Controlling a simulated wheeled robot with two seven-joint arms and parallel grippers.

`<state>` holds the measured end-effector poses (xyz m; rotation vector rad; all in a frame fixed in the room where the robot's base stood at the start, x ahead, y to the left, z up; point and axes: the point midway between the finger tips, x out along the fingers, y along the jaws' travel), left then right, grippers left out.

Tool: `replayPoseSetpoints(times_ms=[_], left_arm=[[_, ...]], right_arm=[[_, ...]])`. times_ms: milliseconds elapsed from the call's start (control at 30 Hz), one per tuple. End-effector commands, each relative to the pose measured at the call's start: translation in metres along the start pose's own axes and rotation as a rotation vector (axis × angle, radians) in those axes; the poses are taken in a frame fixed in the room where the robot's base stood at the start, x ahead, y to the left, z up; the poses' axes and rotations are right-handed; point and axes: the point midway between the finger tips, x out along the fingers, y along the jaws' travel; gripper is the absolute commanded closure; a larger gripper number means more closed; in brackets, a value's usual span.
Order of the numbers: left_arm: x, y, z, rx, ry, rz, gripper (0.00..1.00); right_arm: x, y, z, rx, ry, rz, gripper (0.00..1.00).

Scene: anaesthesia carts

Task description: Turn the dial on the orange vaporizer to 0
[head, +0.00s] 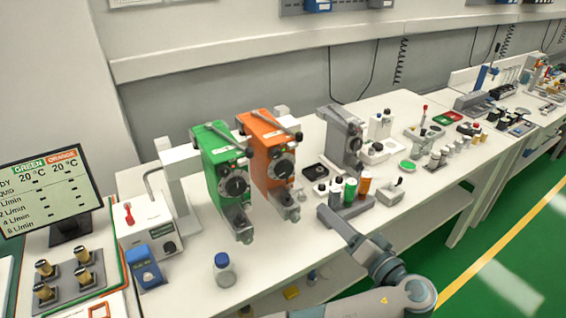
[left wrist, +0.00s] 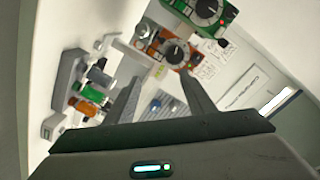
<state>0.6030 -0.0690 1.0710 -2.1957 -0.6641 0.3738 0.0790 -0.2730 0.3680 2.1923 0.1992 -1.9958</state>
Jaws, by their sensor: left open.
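The orange vaporizer (head: 262,136) stands on the bench, just right of the green vaporizer (head: 215,153). Its round dark dial (head: 281,167) faces the front; its setting is too small to read. In the left wrist view the orange vaporizer's dial (left wrist: 175,54) appears beyond the fingertips, with the green vaporizer (left wrist: 222,14) above it. My left gripper (left wrist: 160,77) is open and empty, its two fingers pointing towards the orange vaporizer but apart from it. In the head view my left arm comes in from the bottom, right of the vaporizers. My right gripper is not in view.
A grey rack (head: 345,215) with green and orange bottles stands close to my left arm. A grey vaporizer-like unit (head: 340,140) is behind it. A blue-capped bottle (head: 224,272) stands at the front. A monitor (head: 45,195) is at left.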

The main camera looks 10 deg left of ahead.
Motion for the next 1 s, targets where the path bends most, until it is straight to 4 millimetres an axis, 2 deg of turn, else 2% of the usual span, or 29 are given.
replayPoseSetpoints(times_ms=[33,133,633,867,1000], left_arm=[[-0.004,-0.012,-0.005,-0.036,-0.005,-0.030,0.50],[-0.008,-0.022,-0.007,-0.083,-0.011,-0.067,0.50],[-0.005,-0.024,-0.006,-0.093,-0.013,-0.076,0.50],[0.015,-0.026,-0.006,-0.091,-0.012,-0.078,0.50],[0.036,-0.027,-0.005,-0.091,-0.011,-0.079,0.50]], right_arm=[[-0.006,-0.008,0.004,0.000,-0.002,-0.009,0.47],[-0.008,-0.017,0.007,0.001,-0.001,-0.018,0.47],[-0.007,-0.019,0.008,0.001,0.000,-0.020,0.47],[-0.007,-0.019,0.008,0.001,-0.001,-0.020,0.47],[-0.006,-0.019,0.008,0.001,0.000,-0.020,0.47]])
